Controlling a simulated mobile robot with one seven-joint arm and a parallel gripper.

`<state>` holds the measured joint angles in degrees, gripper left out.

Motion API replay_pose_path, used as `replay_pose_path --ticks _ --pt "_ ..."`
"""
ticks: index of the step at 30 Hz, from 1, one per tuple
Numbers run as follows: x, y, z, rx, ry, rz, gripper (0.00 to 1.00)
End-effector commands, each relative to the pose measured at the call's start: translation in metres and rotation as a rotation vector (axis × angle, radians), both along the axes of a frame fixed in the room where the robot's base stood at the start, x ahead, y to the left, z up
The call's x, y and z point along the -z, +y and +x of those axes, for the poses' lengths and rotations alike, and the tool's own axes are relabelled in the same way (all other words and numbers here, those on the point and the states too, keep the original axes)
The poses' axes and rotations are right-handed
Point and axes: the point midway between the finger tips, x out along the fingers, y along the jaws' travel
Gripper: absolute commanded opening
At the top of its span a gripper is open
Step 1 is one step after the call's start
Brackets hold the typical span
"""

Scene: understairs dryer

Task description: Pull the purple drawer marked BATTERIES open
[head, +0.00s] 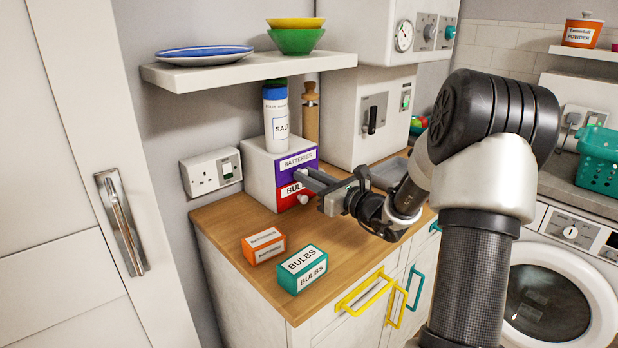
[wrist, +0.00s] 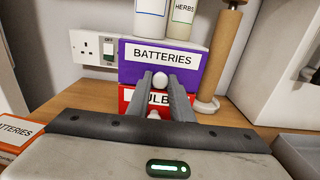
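The purple drawer marked BATTERIES (head: 297,161) is the upper drawer of a small white box on the wooden worktop. Its front looks flush with the box, so it appears shut. It also faces me in the wrist view (wrist: 205,68), with its round white knob (wrist: 160,79) in the middle. My gripper (head: 304,174) reaches toward it from the right. Its fingers are apart, and in the wrist view (wrist: 161,84) the knob shows between the fingertips. I cannot tell whether either finger touches it. The head view hides the knob behind the fingers.
The red BULBS drawer (head: 290,194) sits directly below, with its own white knob. Orange (head: 263,246) and teal (head: 303,269) boxes lie on the worktop in front. A shelf (head: 250,70) hangs overhead.

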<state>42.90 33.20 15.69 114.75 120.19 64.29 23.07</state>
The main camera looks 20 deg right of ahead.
Motion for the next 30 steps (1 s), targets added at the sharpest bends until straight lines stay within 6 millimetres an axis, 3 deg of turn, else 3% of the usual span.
replay_pose_path --ticks 8,18,21,30 --pt "0.0 -0.005 -0.009 0.003 0.001 -0.001 0.0" --pt "-0.001 -0.039 -0.09 0.005 0.003 -0.001 0.0" --pt "-0.001 -0.045 -0.106 0.004 0.002 -0.001 0.0" --pt "0.001 -0.047 -0.115 0.0 0.001 0.0 0.0"
